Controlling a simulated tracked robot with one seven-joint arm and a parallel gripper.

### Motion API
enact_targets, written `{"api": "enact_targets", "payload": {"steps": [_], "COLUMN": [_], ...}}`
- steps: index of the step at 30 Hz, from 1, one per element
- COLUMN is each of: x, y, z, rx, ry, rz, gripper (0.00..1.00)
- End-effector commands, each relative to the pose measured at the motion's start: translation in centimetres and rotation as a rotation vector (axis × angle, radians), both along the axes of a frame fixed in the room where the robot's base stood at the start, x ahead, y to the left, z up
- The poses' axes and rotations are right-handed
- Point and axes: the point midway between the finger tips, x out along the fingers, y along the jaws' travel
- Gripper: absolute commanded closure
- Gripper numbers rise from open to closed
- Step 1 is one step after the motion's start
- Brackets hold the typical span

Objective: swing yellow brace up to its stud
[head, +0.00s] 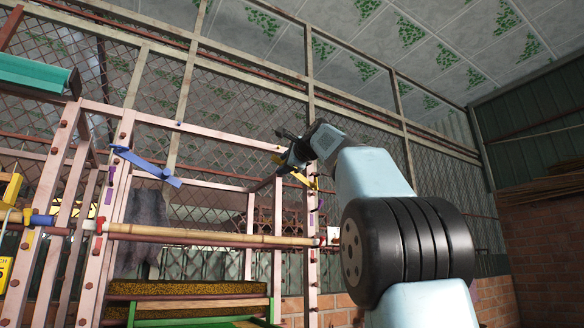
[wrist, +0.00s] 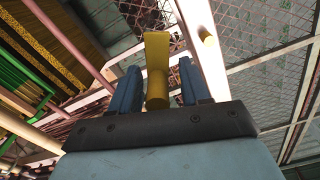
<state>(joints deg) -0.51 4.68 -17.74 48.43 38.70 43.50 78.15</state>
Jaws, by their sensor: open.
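The yellow brace (head: 300,178) is at the pink right-hand post in the head view, beside my gripper (head: 287,150). In the wrist view the yellow brace (wrist: 157,48) has a flat end and a round yellow grip (wrist: 157,88) standing between my blue fingers (wrist: 160,85). The fingers are open, with gaps visible on both sides of the grip. The brace's far end is hidden in the wrist view.
A blue brace (head: 145,165) slants from the left pink post. A long bamboo pole (head: 200,236) crosses the frame below. A green roll (head: 35,73) lies at upper left. Mesh panels stand behind, and a brown-yellow tray (head: 185,287) sits low.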

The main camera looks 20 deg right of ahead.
Motion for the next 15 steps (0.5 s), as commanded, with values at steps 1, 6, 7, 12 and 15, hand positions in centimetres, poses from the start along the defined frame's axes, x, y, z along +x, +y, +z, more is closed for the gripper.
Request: {"api": "enact_targets", "payload": {"steps": [1,6,7,12,15], "x": [-0.5,-2.4,-2.9,-5.6,-7.3], "y": [-0.1,-0.4,-0.4,-0.8,-1.1], "z": [0.1,0.1,0.1,0.0,0.0], "rx": [0.000,0.001,0.000,0.000,0.000], "ry": [-0.002,-0.002,-0.002,-0.002,-0.002], "rz": [-0.001,-0.001,-0.001,-0.001,-0.002], "gripper": [0.54,0.54,0.54,0.54,0.54]}}
